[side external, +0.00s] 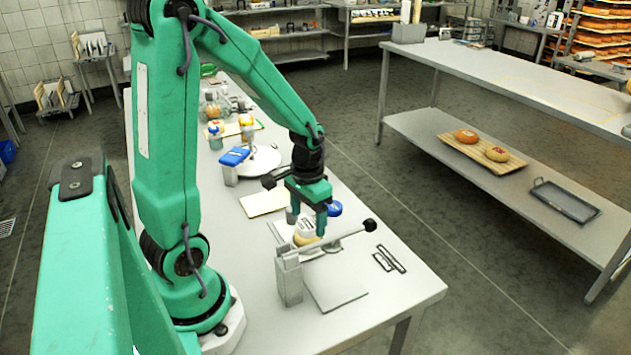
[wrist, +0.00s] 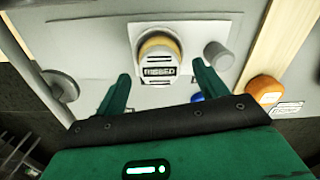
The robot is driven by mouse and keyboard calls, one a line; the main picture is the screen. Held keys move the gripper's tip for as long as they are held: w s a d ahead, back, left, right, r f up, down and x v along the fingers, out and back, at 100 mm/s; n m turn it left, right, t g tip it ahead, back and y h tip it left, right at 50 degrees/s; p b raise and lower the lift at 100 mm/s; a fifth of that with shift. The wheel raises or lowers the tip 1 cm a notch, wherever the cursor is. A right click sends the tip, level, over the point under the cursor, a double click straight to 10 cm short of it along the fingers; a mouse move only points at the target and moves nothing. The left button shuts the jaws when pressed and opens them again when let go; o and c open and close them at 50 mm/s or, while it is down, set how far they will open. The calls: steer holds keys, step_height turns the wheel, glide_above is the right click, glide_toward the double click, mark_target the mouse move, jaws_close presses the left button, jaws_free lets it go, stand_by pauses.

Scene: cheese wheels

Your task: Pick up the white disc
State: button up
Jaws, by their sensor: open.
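A small round piece with a white, dark-lettered top (side external: 305,230) and a yellow side sits on a pale board on the table, below my gripper (side external: 307,216). In the wrist view the white disc (wrist: 160,57) lies ahead of my gripper (wrist: 161,74), roughly midway between the two finger lines. My gripper points down and its fingers are apart with nothing held. I cannot tell whether the fingertips reach down beside the disc. Whether the white part is separate from the yellow part beneath is unclear.
A lever arm with a black knob (side external: 370,225) runs from a grey post (side external: 288,278) close in front of the disc. A blue round piece (side external: 335,208) is just behind. In the wrist view a grey cylinder (wrist: 217,54) and an orange piece (wrist: 265,90) lie to the right.

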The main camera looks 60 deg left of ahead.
steer(key=shift+f, duration=0.65)
steer(key=c, duration=1.1)
steer(key=shift+r, duration=0.2)
steer(key=shift+c, duration=0.2)
steer(key=shift+r, duration=0.85)
step_height(320, 180, up, 2)
steer(key=d+r, duration=0.2)
steer(key=d, duration=0.1)
steer(key=s+d+r, duration=0.1)
steer(key=d+r, duration=0.1)
steer(key=d, duration=0.2)
steer(key=s+d+r, duration=0.1)
steer(key=d+r, duration=0.2)
steer(key=d, duration=0.1)
steer(key=shift+s+d, duration=0.15)
steer(key=shift+d, duration=0.05)
